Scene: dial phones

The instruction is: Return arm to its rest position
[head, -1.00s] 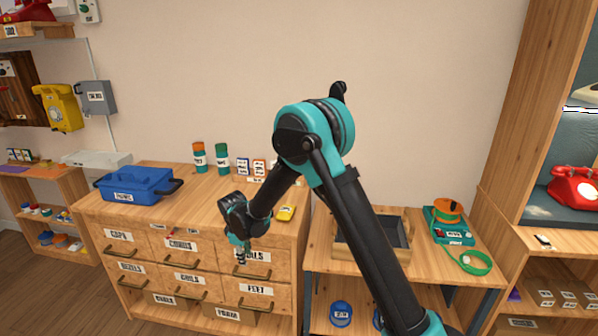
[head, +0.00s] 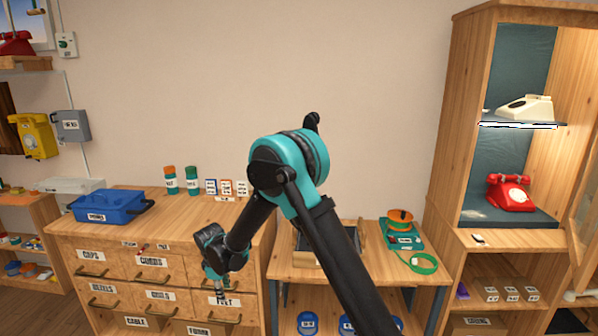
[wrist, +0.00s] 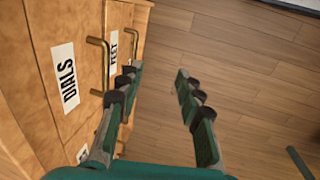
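My arm, teal and black, rises from the lower right of the head view, bends at a large teal joint and reaches down to the left. My gripper (head: 219,292) hangs in front of the wooden drawer cabinet (head: 250,240), near the drawer labelled FEET. In the wrist view my gripper (wrist: 158,85) shows its two green fingers spread apart with nothing between them, and floor behind. The DIALS drawer (wrist: 62,115) and the FEET drawer (wrist: 112,60) stand just left of the fingers, with brass handles. The left finger appears close to a handle; contact cannot be told.
A blue toolbox (head: 108,206) and several bottles and small boxes stand on the cabinet top. A tall shelf holds a red phone (head: 510,192) and a cream phone (head: 526,107).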

